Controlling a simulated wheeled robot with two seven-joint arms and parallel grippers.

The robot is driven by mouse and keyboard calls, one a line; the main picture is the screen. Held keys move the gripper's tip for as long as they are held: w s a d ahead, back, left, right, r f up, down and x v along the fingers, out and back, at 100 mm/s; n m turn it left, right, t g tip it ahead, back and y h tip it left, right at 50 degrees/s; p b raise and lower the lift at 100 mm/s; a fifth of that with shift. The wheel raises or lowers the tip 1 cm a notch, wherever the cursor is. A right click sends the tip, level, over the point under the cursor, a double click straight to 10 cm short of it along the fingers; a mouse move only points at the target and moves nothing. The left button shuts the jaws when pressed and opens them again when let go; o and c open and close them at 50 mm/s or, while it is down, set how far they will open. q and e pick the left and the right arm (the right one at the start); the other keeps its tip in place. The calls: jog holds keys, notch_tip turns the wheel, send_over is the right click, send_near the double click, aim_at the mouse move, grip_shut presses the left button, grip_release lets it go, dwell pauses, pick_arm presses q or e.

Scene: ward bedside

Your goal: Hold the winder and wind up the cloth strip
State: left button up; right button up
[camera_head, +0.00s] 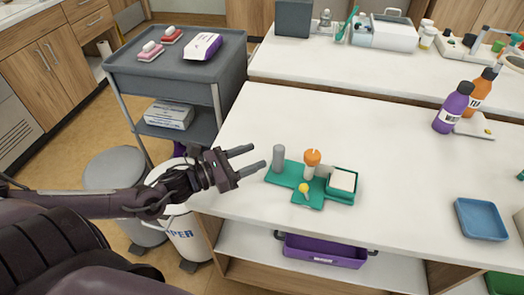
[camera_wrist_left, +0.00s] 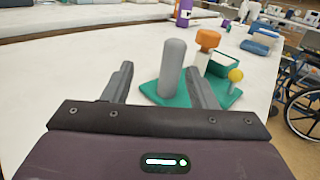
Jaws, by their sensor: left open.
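The winder has a green base (camera_head: 289,178) on the white table, with an upright grey post (camera_head: 279,157) at its left end. An orange-topped spindle (camera_head: 312,158) and a small yellow knob (camera_head: 304,188) stand on the base. A green tray (camera_head: 341,198) at its right holds a white block, perhaps the cloth strip (camera_head: 343,180); I cannot tell for sure. My left gripper (camera_head: 258,157) is open and empty, just left of the grey post. In the left wrist view the post (camera_wrist_left: 172,68) shows ahead between the fingers (camera_wrist_left: 158,72), nearer the right finger. My right gripper is not seen.
A purple bottle (camera_head: 453,108) and an orange bottle (camera_head: 479,92) stand at the back right. A blue tray (camera_head: 481,219) lies at the right. A grey cart (camera_head: 178,72) stands left of the table, with bins below my left arm. The table middle behind the winder is clear.

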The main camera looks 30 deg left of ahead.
aim_at(279, 152)
pick_arm(q)
jog(key=shift+s+d+m+h, duration=0.25)
jog(key=shift+d+m, duration=0.25)
jog(key=shift+d, duration=0.25)
jog(key=shift+w+d+r, duration=0.1)
jog(key=shift+w+d, duration=0.05)
jog(key=shift+w, duration=0.05)
jog(key=x, duration=0.3)
jog(key=shift+d+b, duration=0.1)
jog(key=shift+b, duration=0.2)
jog(key=x, duration=0.2)
jog(key=shift+w+d, duration=0.2)
jog(key=shift+w, duration=0.1)
jog(key=shift+w+d, duration=0.25)
jog(key=shift+w, duration=0.05)
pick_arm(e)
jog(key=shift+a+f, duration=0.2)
pick_arm(q)
jog(key=c, duration=0.4)
grip_shut()
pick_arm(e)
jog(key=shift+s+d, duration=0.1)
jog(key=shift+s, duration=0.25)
